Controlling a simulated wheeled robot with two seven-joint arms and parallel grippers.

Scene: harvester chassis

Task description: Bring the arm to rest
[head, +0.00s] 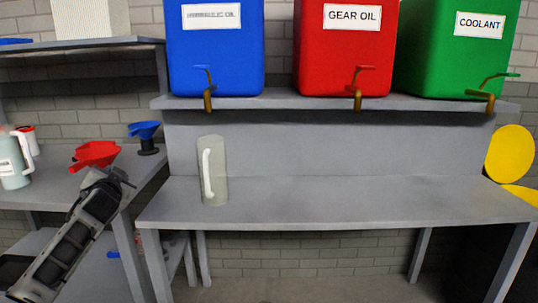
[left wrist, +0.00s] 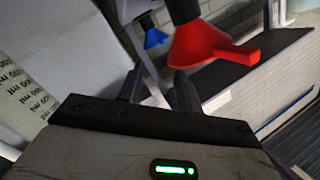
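My left gripper (head: 122,180) is at the lower left of the head view, just in front of the red funnel (head: 97,155) on the left bench. In the left wrist view, the fingers of my left gripper (left wrist: 157,90) stand apart with nothing visible between them. The red funnel (left wrist: 212,50) is just beyond the fingertips in that view, and looks apart from them. A blue funnel (head: 145,130) on a black base stands farther back. My right gripper is in neither view.
Blue (head: 215,60), red (head: 340,65) and green (head: 455,60) tanks with brass taps sit on the shelf above. Pale jugs (head: 13,165) are at far left. The workbench's middle is clear.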

